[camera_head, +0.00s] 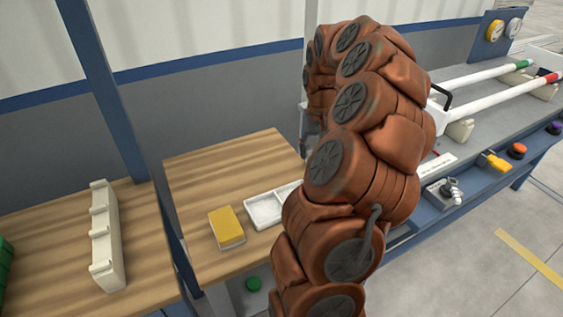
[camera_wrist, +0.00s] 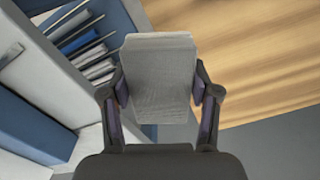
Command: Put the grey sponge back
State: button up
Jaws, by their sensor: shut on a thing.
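The grey sponge (camera_wrist: 158,75) is a pale grey block in the wrist view, held between the two fingers of my gripper (camera_wrist: 160,95). The fingers press on its left and right sides. A wooden tabletop (camera_wrist: 250,60) lies beyond it on the right of that view. In the head view my brown arm hides the gripper and the sponge. A white divided tray (camera_head: 264,211) sits on the wooden table (camera_head: 215,175); its visible left compartment looks empty, and its right part is hidden by my arm. A yellow sponge-like block (camera_head: 227,227) lies left of the tray.
A cream notched rack (camera_head: 106,236) stands on the left wooden surface. A blue post (camera_head: 105,85) rises between the surfaces. White pipes (camera_head: 485,74) rest on the grey bench at right. The wrist view shows a blue-grey slotted holder (camera_wrist: 85,45) at left.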

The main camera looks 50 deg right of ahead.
jog(key=p, duration=0.1)
send_over(282, 170)
jog(key=shift+s+d+f, duration=0.1)
jog(key=shift+d+f, duration=0.05)
jog(key=shift+f, duration=0.3)
jog(key=shift+f+p, duration=0.35)
jog(key=shift+f, duration=1.45)
jog(key=shift+f, duration=0.15)
jog(key=o, duration=1.3)
jog(key=shift+o, duration=0.2)
notch_tip(282, 170, up, 12)
jog(key=b, duration=0.1)
jog(key=shift+w+a+r, duration=0.2)
